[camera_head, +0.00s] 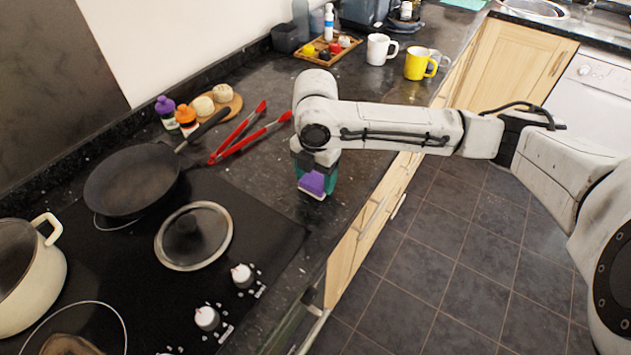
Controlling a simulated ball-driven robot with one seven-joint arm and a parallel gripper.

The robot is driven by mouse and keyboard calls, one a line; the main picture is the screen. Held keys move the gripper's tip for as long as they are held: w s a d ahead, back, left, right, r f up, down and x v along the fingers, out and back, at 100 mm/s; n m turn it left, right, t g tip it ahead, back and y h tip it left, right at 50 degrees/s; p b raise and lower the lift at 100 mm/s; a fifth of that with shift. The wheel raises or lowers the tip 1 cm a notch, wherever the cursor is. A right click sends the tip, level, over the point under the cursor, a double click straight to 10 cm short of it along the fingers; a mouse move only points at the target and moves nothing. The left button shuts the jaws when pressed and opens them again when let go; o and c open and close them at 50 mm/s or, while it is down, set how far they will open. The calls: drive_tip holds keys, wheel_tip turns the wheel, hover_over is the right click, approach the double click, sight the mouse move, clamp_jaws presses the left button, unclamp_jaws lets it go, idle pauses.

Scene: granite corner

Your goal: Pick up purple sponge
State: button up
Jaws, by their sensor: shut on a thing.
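The purple sponge (312,184) is at the front edge of the dark granite counter, right of the stove. It has a purple body with a pale strip along its bottom. My gripper (316,170) points down over it and is shut on it. A green part shows beside the sponge; I cannot tell whether it belongs to the gripper or to the sponge. The wrist hides the fingertips and the top of the sponge. I cannot tell whether the sponge touches the counter.
Red tongs (240,138) lie behind the gripper. A black pan (132,180), a glass lid (193,236) and a cream pot (30,275) are on the stove at left. White (377,49) and yellow (417,64) mugs stand farther back. Open floor lies at right.

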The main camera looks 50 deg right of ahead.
drive_tip(key=shift+r, duration=0.1)
drive_tip(key=shift+r, duration=0.6)
drive_tip(key=s+d+r+b, duration=0.1)
drive_tip(key=s+r+b, duration=0.1)
drive_tip(key=s+r, duration=0.9)
drive_tip(key=s, duration=0.3)
drive_tip(key=shift+d+r, duration=0.3)
drive_tip(key=shift+d, duration=0.05)
